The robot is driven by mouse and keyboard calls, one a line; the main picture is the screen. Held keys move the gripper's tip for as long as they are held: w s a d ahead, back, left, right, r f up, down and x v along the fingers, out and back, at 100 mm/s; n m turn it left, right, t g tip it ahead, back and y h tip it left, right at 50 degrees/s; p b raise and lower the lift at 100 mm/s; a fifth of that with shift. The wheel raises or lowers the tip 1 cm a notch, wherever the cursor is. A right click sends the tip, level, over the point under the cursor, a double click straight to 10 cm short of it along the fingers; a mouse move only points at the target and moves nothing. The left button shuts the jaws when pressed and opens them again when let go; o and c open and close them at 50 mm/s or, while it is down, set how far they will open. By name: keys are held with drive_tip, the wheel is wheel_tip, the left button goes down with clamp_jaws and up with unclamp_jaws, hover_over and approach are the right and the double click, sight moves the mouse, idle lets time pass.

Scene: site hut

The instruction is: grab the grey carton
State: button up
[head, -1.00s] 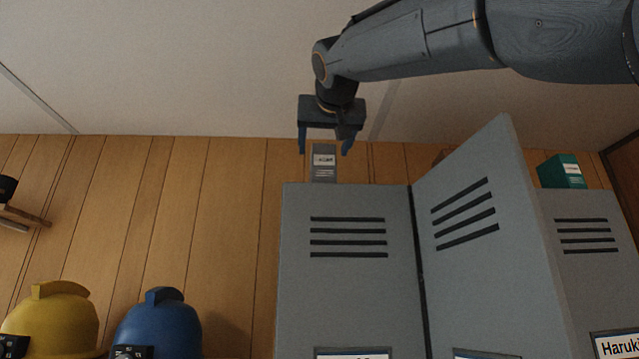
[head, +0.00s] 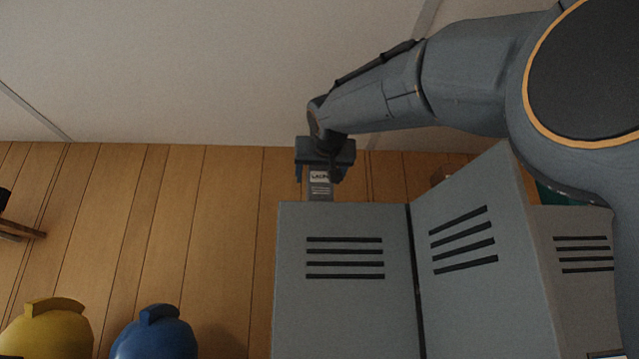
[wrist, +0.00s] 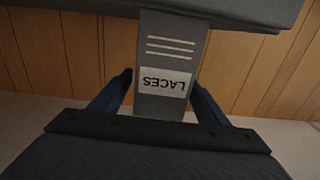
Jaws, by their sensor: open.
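The grey carton (head: 320,188) stands upright on top of the left grey locker, with a white label. In the wrist view the carton (wrist: 168,45) appears upside down, its label reading LACES. My gripper (head: 319,178) is open, and its fingers reach down on either side of the carton's upper part. In the wrist view the fingers of my gripper (wrist: 160,90) show left and right of the carton, with a gap on each side. The carton's top end is partly hidden by the gripper in the head view.
The grey lockers (head: 345,325) fill the lower middle, and one door (head: 480,290) stands open. A green box (head: 556,196) on the right locker is mostly hidden by my arm. A yellow helmet (head: 50,335) and a blue helmet (head: 155,338) are at lower left. Space left of the carton is clear.

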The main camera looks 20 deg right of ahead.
drive_tip(key=shift+c, duration=0.2)
drive_tip(key=c, duration=1.1)
drive_tip(key=shift+c, duration=0.4)
drive_tip(key=shift+r, duration=0.1)
